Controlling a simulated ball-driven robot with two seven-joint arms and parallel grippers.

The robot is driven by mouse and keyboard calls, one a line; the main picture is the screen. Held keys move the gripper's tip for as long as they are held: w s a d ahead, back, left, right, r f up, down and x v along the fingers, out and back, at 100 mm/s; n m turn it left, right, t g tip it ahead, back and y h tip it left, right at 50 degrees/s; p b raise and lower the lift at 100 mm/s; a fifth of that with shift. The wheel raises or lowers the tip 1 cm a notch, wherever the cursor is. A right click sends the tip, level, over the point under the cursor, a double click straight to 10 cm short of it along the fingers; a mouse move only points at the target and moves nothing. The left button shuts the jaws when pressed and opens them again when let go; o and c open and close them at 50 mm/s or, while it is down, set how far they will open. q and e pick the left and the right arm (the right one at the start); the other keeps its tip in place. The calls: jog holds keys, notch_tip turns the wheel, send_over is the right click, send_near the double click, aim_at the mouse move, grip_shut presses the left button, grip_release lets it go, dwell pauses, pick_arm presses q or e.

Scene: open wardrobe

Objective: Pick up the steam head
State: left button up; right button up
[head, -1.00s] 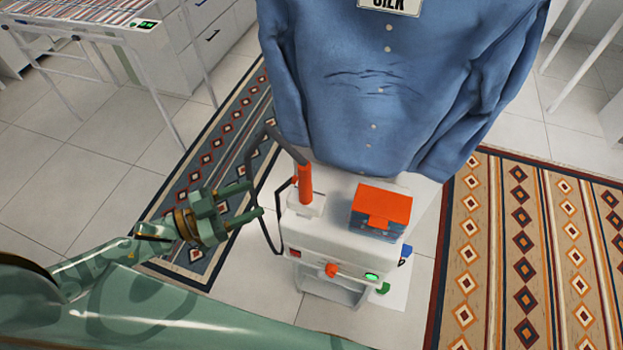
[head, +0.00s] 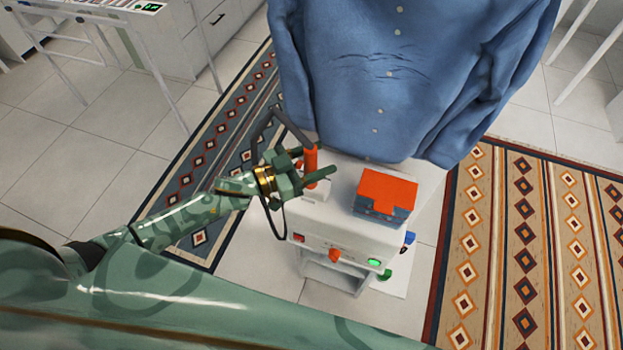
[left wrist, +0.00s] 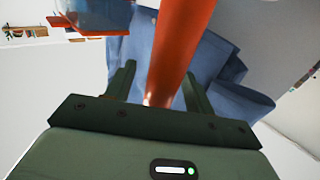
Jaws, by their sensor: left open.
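The steam head has an orange upright handle (head: 311,166) and a dark hose at its top. It stands in a white holder on the left of the white steamer unit (head: 345,236). My left gripper (head: 318,168) is open, with its fingers on either side of the orange handle. In the left wrist view the orange handle (left wrist: 175,55) rises between the two green fingers (left wrist: 160,95). I cannot tell whether either finger touches it. My right gripper is not in view.
An orange-topped blue box (head: 387,194) sits on the steamer beside the handle. A wrinkled blue shirt (head: 400,75) hangs just behind. The black hose loops at the unit's left. Patterned rugs (head: 530,240) lie on the tiled floor.

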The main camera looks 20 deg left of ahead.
pick_arm(q)
jog(key=shift+w+d, duration=0.25)
grip_shut()
jog(key=shift+r, duration=0.15)
